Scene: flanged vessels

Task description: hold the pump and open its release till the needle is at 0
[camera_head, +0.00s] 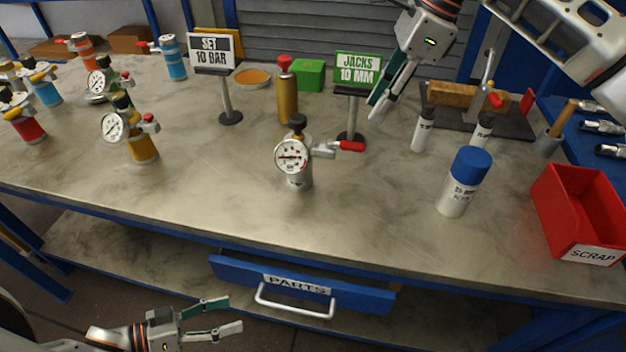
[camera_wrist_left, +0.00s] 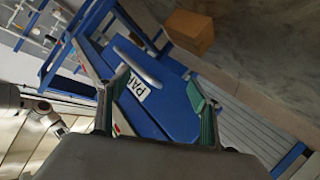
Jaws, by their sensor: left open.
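A silver vessel with a white dial gauge (camera_head: 291,156), a black top knob and a red-handled side lever (camera_head: 346,146) stands upright mid-table; I take it to be the pump. Its needle is too small to read surely. My left gripper (camera_head: 236,313) is open and empty, low at the left in front of the table, well away from the pump. Its spread fingers also show in the left wrist view (camera_wrist_left: 158,75), with the drawer beyond them. My right gripper (camera_head: 377,112) hangs fingers-down behind and right of the pump, apart from it; its finger gap is unclear.
Signs "SET 10 BAR" (camera_head: 211,53) and "JACKS 10 MM" (camera_head: 358,68) stand behind the pump. A blue-capped bottle (camera_head: 458,200) and red scrap bin (camera_head: 575,215) are right. A yellow gauged vessel (camera_head: 142,148) is left. The PARTS drawer (camera_head: 340,288) juts out below. The table's front is clear.

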